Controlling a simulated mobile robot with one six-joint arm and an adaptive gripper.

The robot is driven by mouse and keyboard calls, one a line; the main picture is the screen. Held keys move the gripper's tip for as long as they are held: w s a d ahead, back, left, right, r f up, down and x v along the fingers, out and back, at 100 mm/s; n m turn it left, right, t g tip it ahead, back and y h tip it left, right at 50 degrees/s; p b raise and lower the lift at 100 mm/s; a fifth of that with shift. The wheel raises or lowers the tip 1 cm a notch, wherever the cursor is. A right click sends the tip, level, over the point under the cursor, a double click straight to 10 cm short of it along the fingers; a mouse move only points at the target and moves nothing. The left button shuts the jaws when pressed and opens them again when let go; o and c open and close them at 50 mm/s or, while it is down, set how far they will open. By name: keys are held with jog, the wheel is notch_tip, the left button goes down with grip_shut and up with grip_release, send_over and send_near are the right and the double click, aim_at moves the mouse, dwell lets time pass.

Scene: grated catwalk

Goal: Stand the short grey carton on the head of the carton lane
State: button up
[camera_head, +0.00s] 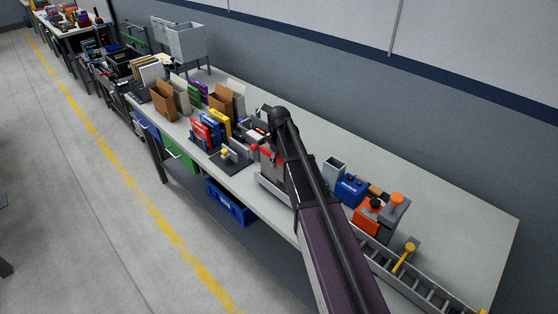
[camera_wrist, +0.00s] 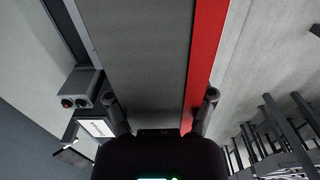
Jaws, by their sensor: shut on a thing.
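In the wrist view a grey carton (camera_wrist: 145,65) with a red band along its right side fills the space between the fingers of my gripper (camera_wrist: 160,108). My gripper is shut on it. In the head view my dark arm hides most of the gripper, and a small grey and red part of what looks like the carton (camera_head: 271,160) shows at the arm's left. The roller lane (camera_head: 421,287), with grey side rails and dark rollers, runs along the bench's front edge; my arm covers its middle. Whether the carton touches the lane cannot be told.
A blue box (camera_head: 350,189), an orange-red box (camera_head: 368,216) and a grey open box (camera_head: 334,167) stand behind the lane. A yellow-topped part (camera_head: 404,256) stands by it. Upright books and brown cartons crowd the left; the bench's back strip (camera_head: 440,190) is clear.

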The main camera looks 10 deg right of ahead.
jog(key=shift+f+b, duration=0.35)
jog(key=shift+f, duration=0.15)
jog(key=shift+r, duration=0.1)
jog(key=o, duration=1.3)
jog(key=shift+r, duration=0.1)
jog(key=shift+r+p, duration=3.9)
jog(key=shift+p, duration=0.15)
jog(key=s+f+m+b, duration=0.2)
jog(key=s, duration=0.6)
jog(key=s+f+m+b, duration=0.2)
jog(key=s+f+b, duration=0.1)
jog(key=s, duration=0.5)
jog(key=s+f+m+b, duration=0.2)
jog(key=s+f+b, duration=0.1)
jog(key=s, duration=0.6)
jog(key=shift+s+m, duration=0.1)
jog(key=shift+m, duration=0.3)
